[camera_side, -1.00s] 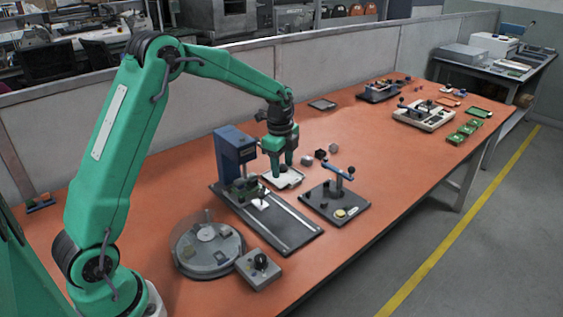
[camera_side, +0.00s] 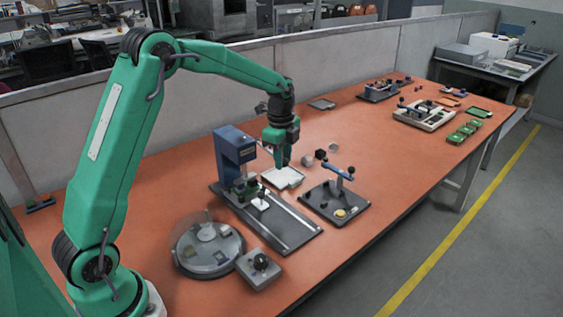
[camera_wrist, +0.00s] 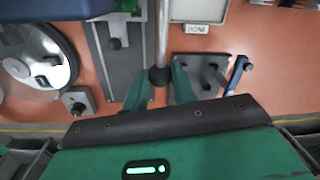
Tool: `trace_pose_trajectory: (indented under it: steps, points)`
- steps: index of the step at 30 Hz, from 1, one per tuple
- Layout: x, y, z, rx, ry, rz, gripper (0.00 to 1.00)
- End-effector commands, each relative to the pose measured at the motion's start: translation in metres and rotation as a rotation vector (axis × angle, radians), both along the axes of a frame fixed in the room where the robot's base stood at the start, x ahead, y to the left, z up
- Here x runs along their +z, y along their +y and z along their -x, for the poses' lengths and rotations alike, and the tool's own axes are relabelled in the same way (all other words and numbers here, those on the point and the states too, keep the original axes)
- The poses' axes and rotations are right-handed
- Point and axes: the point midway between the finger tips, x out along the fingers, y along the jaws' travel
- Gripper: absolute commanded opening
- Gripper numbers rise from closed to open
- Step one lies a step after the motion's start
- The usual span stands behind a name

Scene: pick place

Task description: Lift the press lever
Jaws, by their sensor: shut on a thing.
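The press (camera_side: 233,150) is a blue upright on a dark grey slotted base (camera_side: 286,232). In the wrist view its lever (camera_wrist: 162,35) is a silver rod ending in a round black knob (camera_wrist: 159,76). My gripper (camera_wrist: 160,80) has one green finger on each side of the knob and is shut on it. In the side view my gripper (camera_side: 281,158) points down just right of the press upright, above the table. There the lever is small and mostly hidden beside the fingers.
A white tray (camera_side: 291,182), labelled DONE in the wrist view (camera_wrist: 196,28), lies behind the press. A fixture with a blue handle (camera_side: 340,173) stands to the right. A round covered dish (camera_side: 207,262) and a grey knob box (camera_side: 252,273) sit in front. Small blocks lie behind.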

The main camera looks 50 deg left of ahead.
Motion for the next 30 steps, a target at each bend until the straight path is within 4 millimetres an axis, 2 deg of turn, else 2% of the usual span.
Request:
trace_pose_trajectory:
  steps: [1,18,28,30]
  points:
    - [0.008,0.004,-0.001,0.006,-0.007,-0.001,0.0]
    - [0.07,0.03,-0.003,0.011,-0.017,-0.007,0.0]
    - [0.089,0.045,-0.003,0.006,-0.015,-0.01,0.0]
    - [0.089,0.045,-0.002,0.005,-0.013,-0.008,0.13]
